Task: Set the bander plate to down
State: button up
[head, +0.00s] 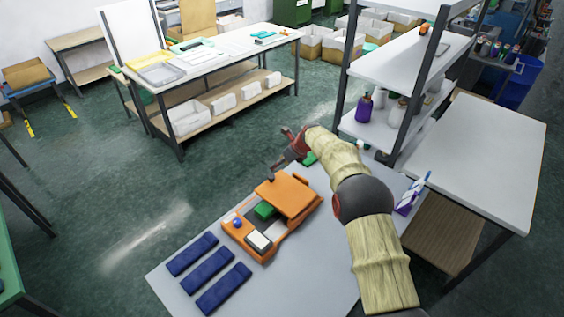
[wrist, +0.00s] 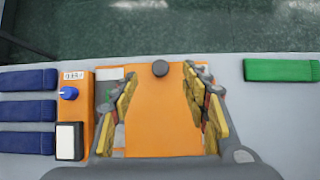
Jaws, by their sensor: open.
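The bander is an orange machine (head: 262,240) on the grey table, with a blue knob (head: 238,223), a white pad (head: 258,241) and a green piece (head: 265,210) in it. Its orange plate (head: 288,196) stands raised above the body, with a gap under it in the head view. In the wrist view the plate (wrist: 160,115) fills the middle, with a black round knob (wrist: 160,68) at its far edge. My gripper (wrist: 161,82) is open and empty, its yellow-padded fingers to either side of the plate in that view. In the head view my gripper (head: 285,156) is at the plate's far edge; contact cannot be told.
Three dark blue bundles (head: 208,271) lie left of the bander. A green bundle (wrist: 281,70) lies to the right in the wrist view. A shelf rack (head: 405,70) with bottles stands beyond the table. A purple-and-white item (head: 410,198) is right of my arm.

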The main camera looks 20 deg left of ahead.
jog(key=shift+v, duration=0.9)
